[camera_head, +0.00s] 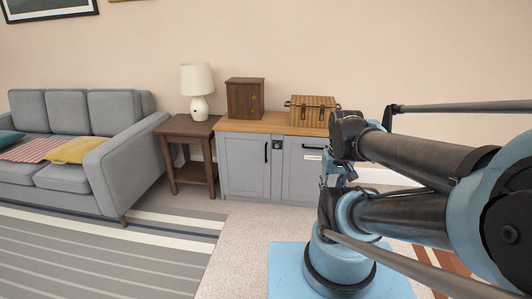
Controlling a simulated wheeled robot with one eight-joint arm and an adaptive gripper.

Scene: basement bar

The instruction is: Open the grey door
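A low grey cabinet with a wooden top (230,125) stands against the wall. Its left grey door (243,165) is shut and has a dark vertical handle (266,152) near its right edge. To its right, a second grey front (300,178) has a dark horizontal bar handle (313,147) and a small white label (313,157). It looks shut, and my arm covers its right part. My arm fills the right side of the view. Its end is among overlapping arm parts in front of the cabinet's right part; I cannot make out the fingers.
A brown side table (190,128) with a white lamp (198,92) stands left of the cabinet. A grey sofa (125,165) is further left. A wooden box (245,98) and a wicker basket (312,110) sit on the cabinet. The floor before the left door is clear.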

